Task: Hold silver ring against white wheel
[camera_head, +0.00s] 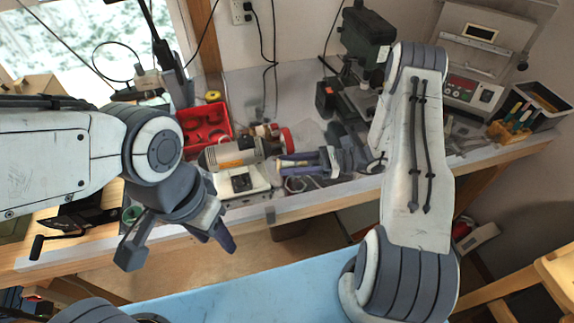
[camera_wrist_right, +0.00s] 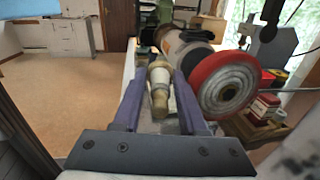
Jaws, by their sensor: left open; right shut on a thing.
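My right gripper (camera_head: 283,162) reaches left over the bench. In the right wrist view its fingers (camera_wrist_right: 160,78) are shut on a tan, rod-like holder (camera_wrist_right: 159,100) with a rounded near end. No silver ring can be made out; the holder's far end is partly hidden. A grinder-like motor (camera_head: 233,152) stands beyond the fingers. A red-rimmed wheel with a pale grey face (camera_wrist_right: 228,90) is right of the fingers in the wrist view, apart from the holder; its red edge (camera_head: 288,141) shows in the head view. My left gripper (camera_head: 178,246) is open and empty before the bench's front edge.
A red tray (camera_head: 205,125) stands behind the motor at left. A green machine (camera_head: 368,35) and a white control box (camera_head: 475,85) stand at the back right. Cluttered tools lie near the right gripper. The floor before the bench (camera_head: 255,235) is clear.

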